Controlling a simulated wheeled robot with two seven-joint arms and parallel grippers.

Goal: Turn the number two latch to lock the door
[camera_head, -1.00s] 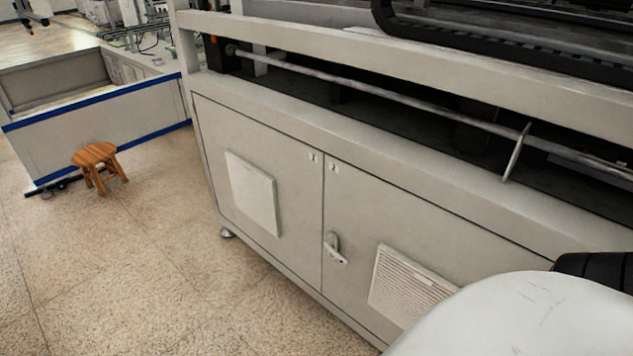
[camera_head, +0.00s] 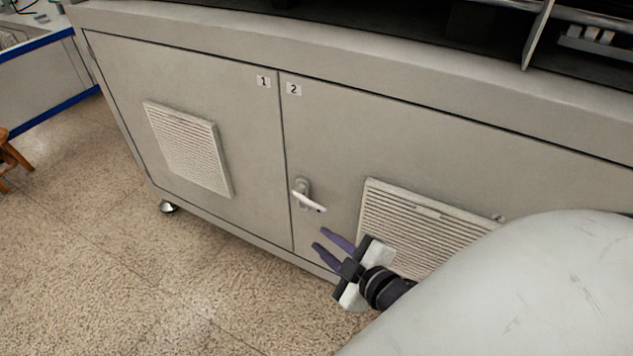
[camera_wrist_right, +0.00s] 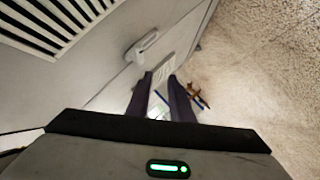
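The number two latch (camera_head: 305,195) is a light metal handle on the left edge of door 2 (camera_head: 335,150), beside the seam with door 1. Its lever points right and slightly down, away from the seam. It also shows in the right wrist view (camera_wrist_right: 142,46), beyond the fingertips. My right gripper (camera_head: 328,240) is in front of the door, below and right of the latch in the head view. Its two purple fingers are apart with nothing between them, also in the right wrist view (camera_wrist_right: 163,82). It appears not to touch the latch. My left gripper is out of view.
Door 1 (camera_head: 240,130) has a vent (camera_head: 188,148), and door 2 has a vent (camera_head: 420,225) close to my right gripper. A wooden stool (camera_head: 10,158) is at the far left. The floor in front of the cabinet is clear.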

